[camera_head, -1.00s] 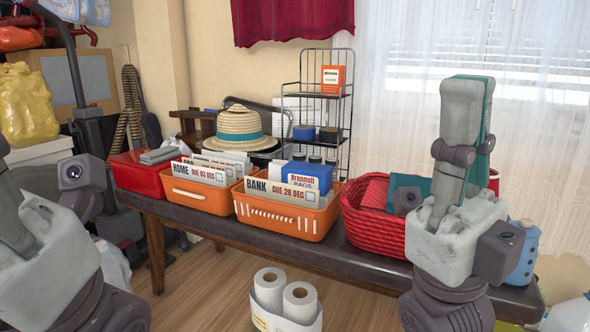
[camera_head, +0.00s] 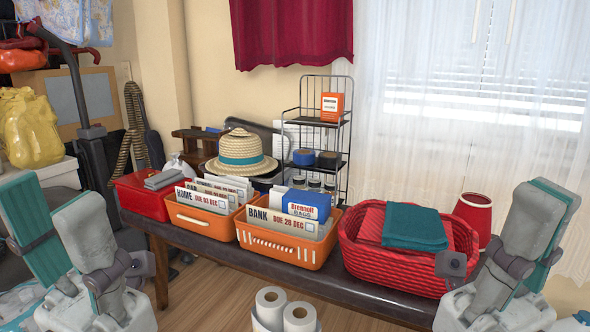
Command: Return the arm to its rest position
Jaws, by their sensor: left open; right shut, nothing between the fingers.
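My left gripper (camera_head: 60,228) is at the lower left, in front of the bench's left end. Its two fingers point up, spread apart, with nothing between them. My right gripper (camera_head: 541,222) is at the lower right, in front of the bench's right end. Its fingers point up and lie together, holding nothing. It stands to the right of the red woven basket (camera_head: 392,268), apart from the folded teal cloth (camera_head: 415,227) lying in that basket.
The dark bench (camera_head: 372,297) carries two orange baskets (camera_head: 283,247) with envelopes, a red box (camera_head: 143,203), and a straw hat (camera_head: 240,150). A wire rack (camera_head: 346,118) stands behind. Paper rolls (camera_head: 271,303) stand on the floor in front. A red cup (camera_head: 473,215) is beside the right gripper.

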